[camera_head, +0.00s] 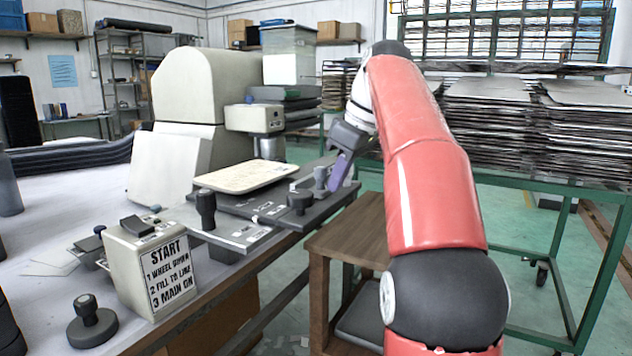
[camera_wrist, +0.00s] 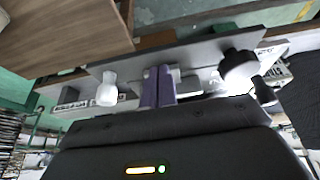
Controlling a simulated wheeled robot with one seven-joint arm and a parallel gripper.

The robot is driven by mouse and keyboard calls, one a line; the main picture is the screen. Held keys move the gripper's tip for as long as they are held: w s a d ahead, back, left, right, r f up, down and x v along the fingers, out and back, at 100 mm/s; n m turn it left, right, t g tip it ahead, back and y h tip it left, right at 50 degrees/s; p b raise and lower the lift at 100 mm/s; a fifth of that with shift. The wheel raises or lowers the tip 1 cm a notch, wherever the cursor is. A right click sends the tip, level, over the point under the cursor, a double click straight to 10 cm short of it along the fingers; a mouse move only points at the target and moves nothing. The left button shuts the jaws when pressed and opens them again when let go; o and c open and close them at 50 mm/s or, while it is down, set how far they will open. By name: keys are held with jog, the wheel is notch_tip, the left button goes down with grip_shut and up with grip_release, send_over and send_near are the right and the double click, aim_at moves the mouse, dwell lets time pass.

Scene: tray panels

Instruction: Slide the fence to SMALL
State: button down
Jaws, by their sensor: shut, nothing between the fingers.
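A dark tray panel (camera_head: 232,202) lies on the bench, with a cream plate on top and white labels too small to read. A grey knob (camera_head: 320,176) stands at its far right end, and a black knob (camera_head: 300,201) is nearer. I cannot tell for sure which part is the fence. My gripper (camera_head: 341,172), with purple fingers, is just right of the grey knob. In the wrist view my gripper (camera_wrist: 158,88) is shut and empty at the panel edge, between the pale knob (camera_wrist: 107,90) and a black knob (camera_wrist: 239,68). Contact with either knob is unclear.
A tall black-handled knob (camera_head: 206,208) stands at the panel's near left. A START box (camera_head: 151,266) and a round black knob (camera_head: 91,322) are closer. A cream machine (camera_head: 205,95) stands behind. A wooden stool (camera_head: 345,245) is beside the bench.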

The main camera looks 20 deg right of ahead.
aim_at(307, 176)
jog(key=shift+a, duration=0.1)
jog(key=shift+w+a+p, duration=0.65)
jog(key=shift+w+a, duration=0.05)
jog(key=shift+w, duration=0.2)
jog(key=shift+w+a+p, duration=0.6)
jog(key=shift+w+a, duration=0.05)
jog(key=shift+w, duration=0.25)
jog(key=shift+w+a, duration=0.75)
jog(key=shift+w, duration=0.2)
jog(key=shift+w+a, duration=0.15)
jog(key=shift+w, duration=0.05)
jog(key=shift+s, duration=0.1)
jog(key=shift+s+d, duration=0.4)
jog(key=shift+d, duration=0.05)
